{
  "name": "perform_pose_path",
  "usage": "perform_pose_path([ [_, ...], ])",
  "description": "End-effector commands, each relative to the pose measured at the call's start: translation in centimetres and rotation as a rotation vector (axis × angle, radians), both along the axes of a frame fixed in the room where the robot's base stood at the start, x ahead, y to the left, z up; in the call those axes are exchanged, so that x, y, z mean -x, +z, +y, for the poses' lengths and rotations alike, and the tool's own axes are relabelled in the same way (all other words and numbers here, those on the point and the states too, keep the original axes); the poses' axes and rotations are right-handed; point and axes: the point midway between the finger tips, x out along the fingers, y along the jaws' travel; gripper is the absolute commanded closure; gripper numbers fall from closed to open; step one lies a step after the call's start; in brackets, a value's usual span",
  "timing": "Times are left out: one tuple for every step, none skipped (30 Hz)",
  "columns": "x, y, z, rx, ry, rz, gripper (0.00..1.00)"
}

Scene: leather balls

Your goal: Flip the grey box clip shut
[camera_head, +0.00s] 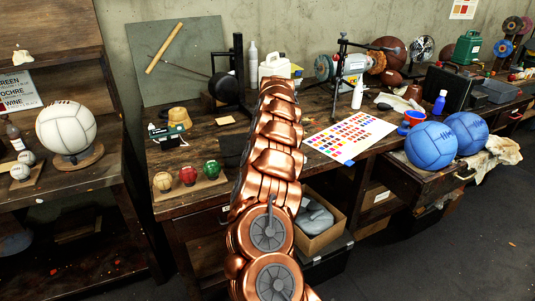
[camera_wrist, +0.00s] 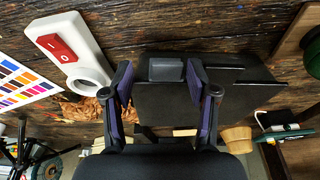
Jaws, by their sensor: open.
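In the wrist view a small grey clip (camera_wrist: 167,69) sits on the edge of a dark box (camera_wrist: 175,104) on the bench. My gripper (camera_wrist: 160,77) is open, with one fingertip on either side of the clip. Whether the fingertips touch the clip, and how far it is folded, I cannot tell. The lower part of the box is hidden by my gripper's body. In the head view my copper arm covers the gripper and the clip; part of a dark flat thing (camera_head: 233,147) shows left of the arm.
A white device with a red switch (camera_wrist: 58,46) lies close left of my gripper in the wrist view, beside crumpled brown material (camera_wrist: 90,108) and a colour chart (camera_wrist: 22,82). Small balls on a wooden stand (camera_head: 188,175) are at the bench's front left. Bare wood lies beyond the box.

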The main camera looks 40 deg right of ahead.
Motion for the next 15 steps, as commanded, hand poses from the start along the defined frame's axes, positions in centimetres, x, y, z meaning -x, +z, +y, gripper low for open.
perform_pose_path([
  [0.1,0.8,0.0,0.001,-0.001,-0.003,0.42],
  [0.3,1.3,0.1,0.001,-0.001,-0.003,0.42],
  [0.4,1.9,0.1,0.001,-0.001,-0.003,0.42],
  [0.6,2.5,0.2,0.000,-0.002,-0.003,0.42],
  [0.7,3.1,0.2,-0.001,-0.002,-0.002,0.42],
  [0.9,3.9,0.3,0.000,-0.003,-0.003,0.42],
  [1.1,4.5,0.3,0.001,-0.003,-0.004,0.42],
  [1.2,5.1,0.3,0.003,-0.003,-0.005,0.42],
  [1.3,5.9,0.4,0.004,-0.002,-0.006,0.42],
  [1.4,6.4,0.5,0.004,-0.002,-0.005,0.42],
  [1.6,6.9,0.6,0.003,-0.002,-0.003,0.42],
  [1.8,7.5,0.7,0.001,-0.002,-0.002,0.42],
  [1.9,8.0,0.7,0.001,-0.002,-0.001,0.42],
  [1.9,8.3,0.8,0.001,-0.002,-0.001,0.42],
  [2.0,8.8,0.8,0.001,-0.002,-0.001,0.42],
])
